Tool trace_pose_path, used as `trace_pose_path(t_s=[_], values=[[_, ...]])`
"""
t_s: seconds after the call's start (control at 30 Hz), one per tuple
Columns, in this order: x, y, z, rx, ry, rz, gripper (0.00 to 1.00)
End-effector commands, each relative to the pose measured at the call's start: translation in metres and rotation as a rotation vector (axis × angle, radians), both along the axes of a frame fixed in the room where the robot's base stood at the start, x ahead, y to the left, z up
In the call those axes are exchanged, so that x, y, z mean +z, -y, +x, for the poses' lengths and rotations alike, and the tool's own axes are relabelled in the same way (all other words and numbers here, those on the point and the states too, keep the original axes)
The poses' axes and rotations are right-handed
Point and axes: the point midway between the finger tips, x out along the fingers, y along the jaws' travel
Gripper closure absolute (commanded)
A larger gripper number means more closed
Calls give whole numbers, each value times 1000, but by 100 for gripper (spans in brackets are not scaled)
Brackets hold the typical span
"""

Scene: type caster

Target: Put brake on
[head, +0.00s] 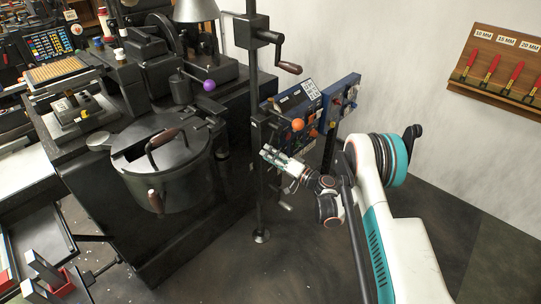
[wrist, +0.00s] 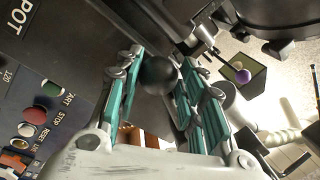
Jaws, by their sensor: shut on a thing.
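My gripper (head: 267,153) is in front of the dark control panel, right of the black post, in the head view. In the wrist view my gripper's teal-lined fingers (wrist: 157,85) are closed around a black ball knob (wrist: 158,73), which touches the fingers on both sides. The knob's lever is mostly hidden, and no brake label can be read.
A crank handle (head: 288,68) juts from the post. Open floor lies below.

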Motion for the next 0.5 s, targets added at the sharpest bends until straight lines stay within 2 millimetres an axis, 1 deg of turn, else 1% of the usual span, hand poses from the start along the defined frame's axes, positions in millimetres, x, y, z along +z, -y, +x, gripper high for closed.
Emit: trace_pose_path(t_s=[0.03, 0.07, 0.1, 0.13, 0.4, 0.5], values=[[0, 2, 1, -4, -4, 3, 100], [0, 2, 1, -4, -4, 3, 57], [0, 2, 1, -4, -3, 2, 48], [0, 2, 1, -4, -3, 2, 46], [0, 1, 0, -1, -1, 0, 46], [0, 4, -1, -2, 0, 0, 46]])
